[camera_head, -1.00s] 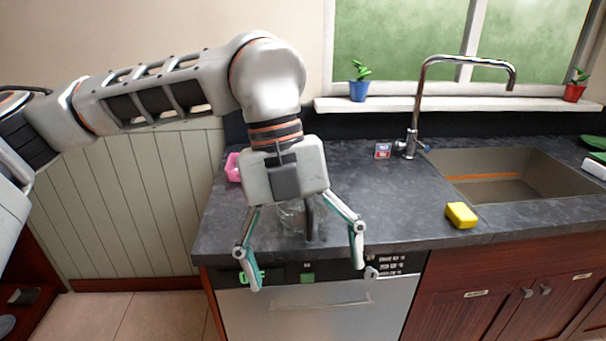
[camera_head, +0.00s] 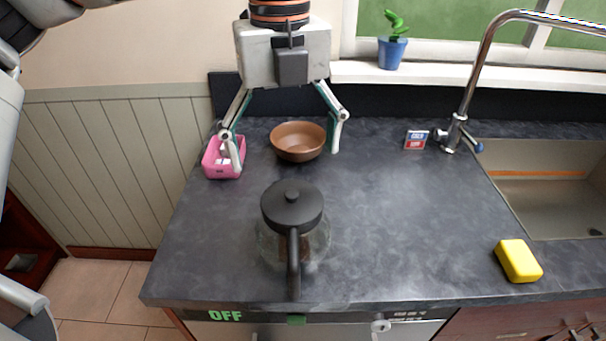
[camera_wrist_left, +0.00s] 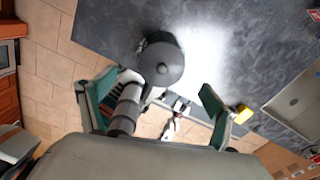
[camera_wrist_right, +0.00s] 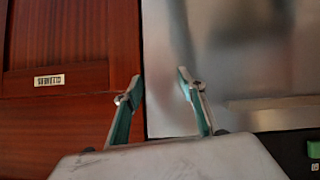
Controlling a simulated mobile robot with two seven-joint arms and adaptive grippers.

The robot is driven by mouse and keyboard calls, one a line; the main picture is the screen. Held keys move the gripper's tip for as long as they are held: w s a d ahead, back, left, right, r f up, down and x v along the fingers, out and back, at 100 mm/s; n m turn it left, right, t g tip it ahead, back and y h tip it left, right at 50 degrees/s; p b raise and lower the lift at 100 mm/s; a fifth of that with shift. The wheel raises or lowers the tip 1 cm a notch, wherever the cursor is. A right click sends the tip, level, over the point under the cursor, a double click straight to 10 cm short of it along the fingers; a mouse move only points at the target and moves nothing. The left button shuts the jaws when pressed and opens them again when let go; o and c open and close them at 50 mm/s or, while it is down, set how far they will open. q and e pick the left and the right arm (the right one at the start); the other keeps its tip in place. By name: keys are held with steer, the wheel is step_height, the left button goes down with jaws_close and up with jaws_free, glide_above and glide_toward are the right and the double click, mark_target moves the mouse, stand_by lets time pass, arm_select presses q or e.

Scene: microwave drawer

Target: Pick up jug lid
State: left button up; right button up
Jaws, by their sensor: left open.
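The jug (camera_head: 322,238) is clear glass with a black handle (camera_head: 293,265) facing me. It stands upright near the counter's front edge. The round black jug lid (camera_head: 310,207) with a small knob sits on top of it; the lid also shows from above in the left wrist view (camera_wrist_left: 161,64). My left gripper (camera_head: 286,160) is open and empty, its fingers spread above the counter. In the left wrist view the lid shows between and beyond the fingertips, apart from them. My right gripper (camera_wrist_right: 160,80) is open and empty, in front of cabinet fronts.
A brown bowl (camera_head: 298,152) and a pink container (camera_head: 212,166) stand behind the jug. A yellow sponge (camera_head: 519,260) lies right, near the sink (camera_head: 560,190) and tap (camera_head: 465,100). The counter (camera_head: 410,220) between jug and sponge is clear.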

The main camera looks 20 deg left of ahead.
mark_target(291, 192)
arm_select(q)
steer(key=shift+w+f, duration=0.1)
steer(key=shift+f, duration=0.2)
steer(key=shift+s+f, duration=0.15)
steer(key=shift+f, duration=0.45)
steer(key=shift+s+f, duration=0.15)
steer(key=shift+f, duration=0.4)
steer(key=f, duration=0.3)
steer(key=shift+d+f+p, duration=0.25)
steer(key=shift+d+p, duration=0.05)
steer(key=shift+d, duration=0.05)
steer(key=shift+w+f, duration=0.1)
steer(key=shift+f, duration=0.6)
steer(key=c, duration=1)
